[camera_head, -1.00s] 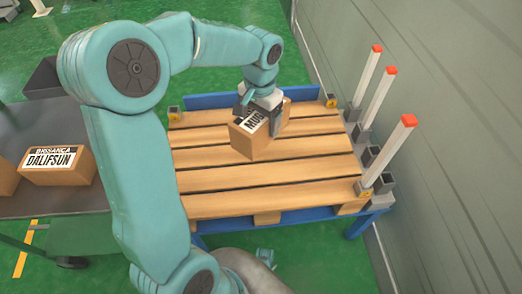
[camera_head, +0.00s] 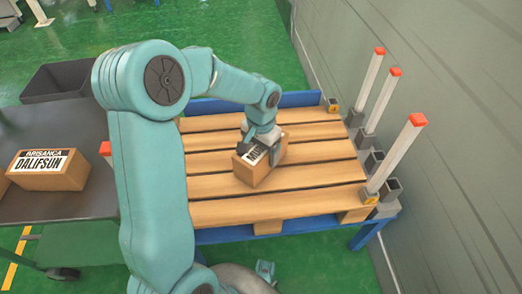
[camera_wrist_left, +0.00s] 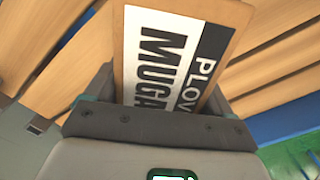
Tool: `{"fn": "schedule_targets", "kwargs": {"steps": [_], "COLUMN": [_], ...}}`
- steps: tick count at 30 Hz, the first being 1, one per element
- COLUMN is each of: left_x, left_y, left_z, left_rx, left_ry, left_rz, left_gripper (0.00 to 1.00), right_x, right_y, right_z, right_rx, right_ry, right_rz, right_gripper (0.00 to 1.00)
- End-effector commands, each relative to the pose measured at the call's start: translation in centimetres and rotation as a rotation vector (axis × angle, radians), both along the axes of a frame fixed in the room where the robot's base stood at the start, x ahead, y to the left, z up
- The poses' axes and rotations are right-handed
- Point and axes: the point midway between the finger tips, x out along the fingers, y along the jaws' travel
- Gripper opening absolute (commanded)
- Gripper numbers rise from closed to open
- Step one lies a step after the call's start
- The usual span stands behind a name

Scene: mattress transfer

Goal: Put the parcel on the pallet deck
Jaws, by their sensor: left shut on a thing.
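The parcel (camera_head: 249,173) is a brown cardboard box with a black and white label on top. My left gripper (camera_head: 266,145) is shut on it from above, at the middle of the wooden pallet deck (camera_head: 318,173). I cannot tell whether the parcel's underside touches the planks. In the left wrist view, the label on the parcel (camera_wrist_left: 170,55) reads "PLOV" and "MUGA", partly cut off, between the two fingers of the gripper (camera_wrist_left: 160,98). My right gripper is not in view.
Another labelled box (camera_head: 47,169) lies on a dark table (camera_head: 68,117) at the left, with a black bin (camera_head: 58,80) behind it. White posts with red tops (camera_head: 393,155) stand along the pallet's right side by the wall. The deck around the parcel is bare.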

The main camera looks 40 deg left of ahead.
Motion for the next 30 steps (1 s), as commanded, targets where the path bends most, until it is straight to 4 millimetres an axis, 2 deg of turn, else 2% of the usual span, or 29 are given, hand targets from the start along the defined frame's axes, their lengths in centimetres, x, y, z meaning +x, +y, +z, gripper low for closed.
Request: {"fn": "schedule_targets", "kwargs": {"steps": [3,4,5,6,12,15,17,24,30], "left_x": [0.0,0.0,0.0,0.0,0.0,0.1,0.1,0.1,0.1], "left_y": [0.0,0.0,0.0,0.0,0.0,0.0,0.0,0.0,0.0], "left_z": [-0.3,-0.4,-0.3,-0.3,-0.2,0.7,1.8,7.5,10.9], "left_rx": [0.000,0.000,0.000,0.000,0.000,0.000,0.001,0.002,0.001], "left_ry": [-0.001,0.000,0.000,0.000,0.000,-0.002,-0.004,-0.005,-0.003], "left_rz": [0.000,0.000,0.000,0.000,0.000,0.000,0.000,0.000,0.000], "left_gripper": [0.33,0.86,0.96,1.00,1.00,1.00,1.00,1.00,1.00], "right_x": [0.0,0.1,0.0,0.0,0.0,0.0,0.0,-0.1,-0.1], "right_y": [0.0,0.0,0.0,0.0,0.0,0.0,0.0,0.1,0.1], "right_z": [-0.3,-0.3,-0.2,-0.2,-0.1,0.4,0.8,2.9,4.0], "right_rx": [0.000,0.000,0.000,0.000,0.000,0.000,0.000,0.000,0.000], "right_ry": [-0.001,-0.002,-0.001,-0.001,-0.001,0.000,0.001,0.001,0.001], "right_rz": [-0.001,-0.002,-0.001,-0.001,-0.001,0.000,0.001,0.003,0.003], "right_gripper": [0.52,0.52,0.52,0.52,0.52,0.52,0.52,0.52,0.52]}}
